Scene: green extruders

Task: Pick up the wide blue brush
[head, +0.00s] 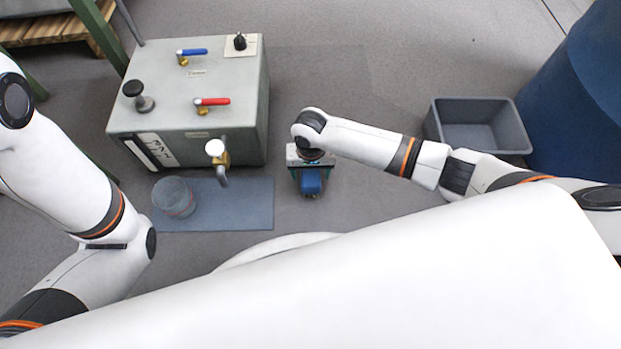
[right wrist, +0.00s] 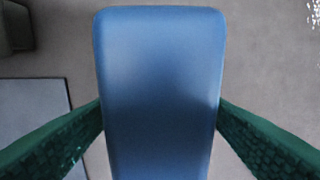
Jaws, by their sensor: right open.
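The wide blue brush (head: 311,183) shows at the centre of the head view, under my right gripper (head: 309,168). In the right wrist view a broad, smooth blue part of the brush (right wrist: 160,80) fills the middle, its rounded end at the top. The green fingers of my right gripper stand on either side of it, open and not clamped on it. The brush's lower part is cut off in the wrist view, and its bristles cannot be made out. My left arm shows at the left of the head view, but its gripper is out of sight.
A grey-green machine (head: 190,95) with red and blue valve handles stands left of the brush. A clear container (head: 174,197) stands on a blue-grey mat (head: 248,205). A grey bin (head: 480,125) and a blue drum (head: 580,75) are at right. Floor between is clear.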

